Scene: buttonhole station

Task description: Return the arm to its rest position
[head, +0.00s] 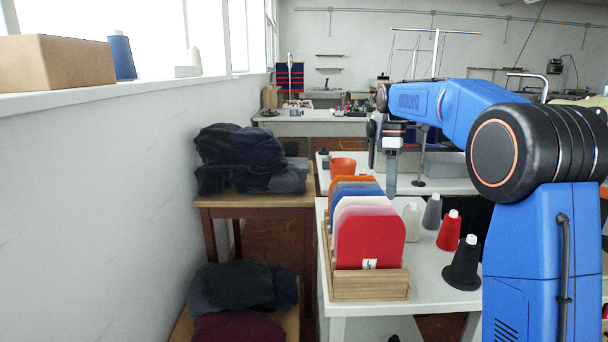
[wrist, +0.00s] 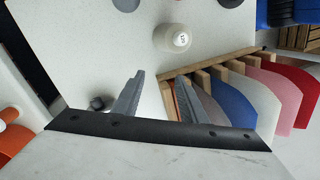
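My blue arm reaches in from the right of the head view and bends down toward the white table. My gripper (head: 391,178) points down above the table, behind the wooden rack of coloured boards. In the wrist view my gripper (wrist: 160,78) has its two grey fingers apart, with only white tabletop and part of the rack between them. It is open and empty. The wooden rack (head: 370,285) holds several upright boards, red at the front. The rack (wrist: 223,66) lies close to the right finger in the wrist view; I cannot tell whether they touch.
A white cone (head: 412,221), grey cone (head: 432,212), red cone (head: 449,231) and black cone (head: 463,265) stand right of the rack. An orange pot (head: 343,167) stands behind. Dark folded cloth (head: 250,160) lies on a wooden stand at left. A white wall bounds the left.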

